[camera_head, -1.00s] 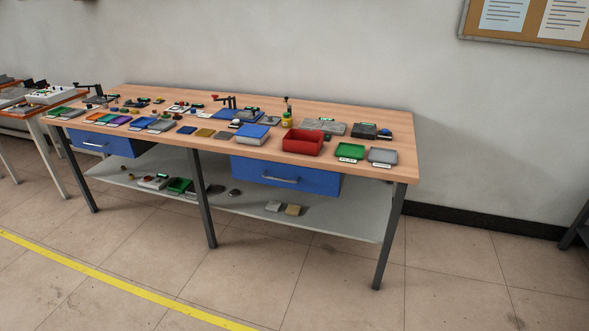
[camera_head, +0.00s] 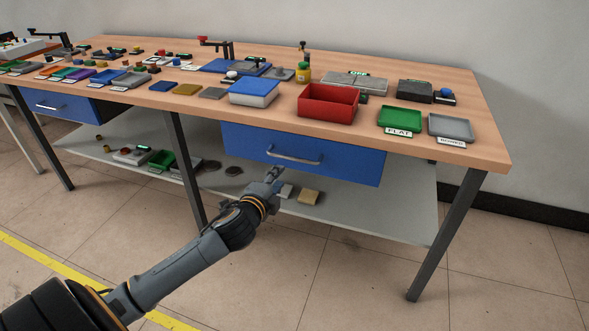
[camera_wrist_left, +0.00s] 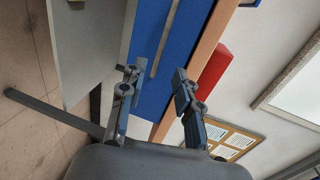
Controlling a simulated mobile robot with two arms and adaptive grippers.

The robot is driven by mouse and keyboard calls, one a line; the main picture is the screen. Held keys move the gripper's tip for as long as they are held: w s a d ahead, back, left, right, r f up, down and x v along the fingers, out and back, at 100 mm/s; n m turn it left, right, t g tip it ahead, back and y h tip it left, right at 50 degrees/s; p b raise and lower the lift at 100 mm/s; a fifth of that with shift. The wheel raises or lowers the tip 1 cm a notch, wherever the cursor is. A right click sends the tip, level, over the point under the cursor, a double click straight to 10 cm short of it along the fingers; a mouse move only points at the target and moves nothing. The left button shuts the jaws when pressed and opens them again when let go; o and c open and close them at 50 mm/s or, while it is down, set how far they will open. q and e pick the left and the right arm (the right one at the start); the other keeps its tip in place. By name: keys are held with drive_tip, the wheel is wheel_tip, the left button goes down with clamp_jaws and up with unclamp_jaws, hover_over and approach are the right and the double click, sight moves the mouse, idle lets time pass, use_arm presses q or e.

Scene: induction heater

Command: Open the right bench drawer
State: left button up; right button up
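The right bench drawer (camera_head: 345,165) is a blue box under the wooden tabletop, and it looks shut. Its silver bar handle (camera_head: 293,158) runs across the front. In the left wrist view the blue drawer front (camera_wrist_left: 179,50) and the handle (camera_wrist_left: 163,42) appear turned on their side. My left gripper (camera_head: 276,173) is just below and in front of the handle in the head view. In the wrist view its two fingers (camera_wrist_left: 154,88) are spread apart with nothing between them, and the handle lies beyond them. My right gripper is not in view.
The tabletop (camera_head: 285,126) holds a red bin (camera_head: 328,103), a green tray (camera_head: 401,119), a grey tray (camera_head: 451,128) and many small items. A left blue drawer (camera_head: 60,104) hangs farther along. A lower shelf (camera_head: 385,215) lies below the drawer. Floor in front is open.

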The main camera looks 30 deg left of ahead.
sight(294, 159)
use_arm(q)
drive_tip(key=shift+b+x, duration=1.25)
drive_tip(key=shift+x, duration=5.35)
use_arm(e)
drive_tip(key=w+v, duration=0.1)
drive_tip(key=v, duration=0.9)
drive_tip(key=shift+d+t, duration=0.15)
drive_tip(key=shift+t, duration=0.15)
use_arm(q)
drive_tip(key=shift+w+r, duration=0.1)
drive_tip(key=shift+r, duration=0.1)
clamp_jaws()
drive_tip(key=shift+d, duration=0.1)
